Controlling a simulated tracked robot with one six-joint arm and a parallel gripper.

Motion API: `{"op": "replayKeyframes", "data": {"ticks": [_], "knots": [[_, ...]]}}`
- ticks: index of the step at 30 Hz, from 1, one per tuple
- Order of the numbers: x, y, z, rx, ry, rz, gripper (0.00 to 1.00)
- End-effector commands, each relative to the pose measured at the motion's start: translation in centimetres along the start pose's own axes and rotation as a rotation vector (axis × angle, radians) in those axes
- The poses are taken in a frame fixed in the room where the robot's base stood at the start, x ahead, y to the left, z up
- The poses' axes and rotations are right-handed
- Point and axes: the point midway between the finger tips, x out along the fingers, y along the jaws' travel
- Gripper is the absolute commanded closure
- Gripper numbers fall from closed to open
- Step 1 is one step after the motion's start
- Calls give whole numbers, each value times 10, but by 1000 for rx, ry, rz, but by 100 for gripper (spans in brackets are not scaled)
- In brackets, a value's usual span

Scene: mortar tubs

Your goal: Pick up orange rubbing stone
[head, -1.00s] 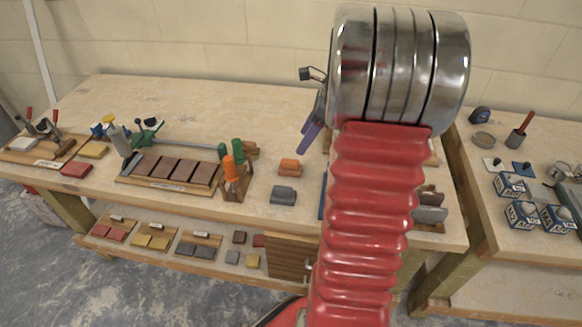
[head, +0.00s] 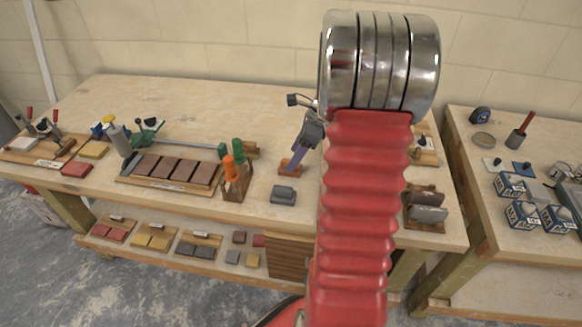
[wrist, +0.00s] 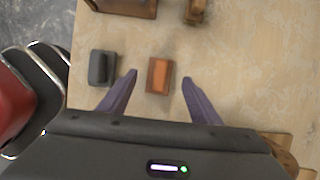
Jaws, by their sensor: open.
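The orange rubbing stone (head: 286,168) lies on the workbench, partly hidden behind my gripper in the head view. In the wrist view the orange rubbing stone (wrist: 159,76) shows from above, between and a little beyond the two purple fingertips. My gripper (wrist: 160,80) is open and empty, with a finger to each side of the stone and a gap on both sides. In the head view my gripper (head: 303,152) hangs over the stone; the exact height cannot be told.
A grey rubbing stone (head: 283,195) lies close by, and in the wrist view the grey stone (wrist: 102,67) is just left of the left finger. A wooden rack with orange and green-handled tools (head: 235,182) stands to the left. Grey stones in a wooden holder (head: 426,226) are to the right.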

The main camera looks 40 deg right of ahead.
Motion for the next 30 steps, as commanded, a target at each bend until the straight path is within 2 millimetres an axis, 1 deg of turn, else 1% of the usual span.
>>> {"op": "replayKeyframes", "data": {"ticks": [6,9,11,14,28,30], "knots": [[29,0,-2,0,0,4,42],[40,0,-2,0,1,3,42],[44,0,-3,0,1,1,42],[47,-1,-3,1,1,-1,42],[46,-1,-3,1,1,-1,42],[46,-1,-3,1,1,-1,46]]}}
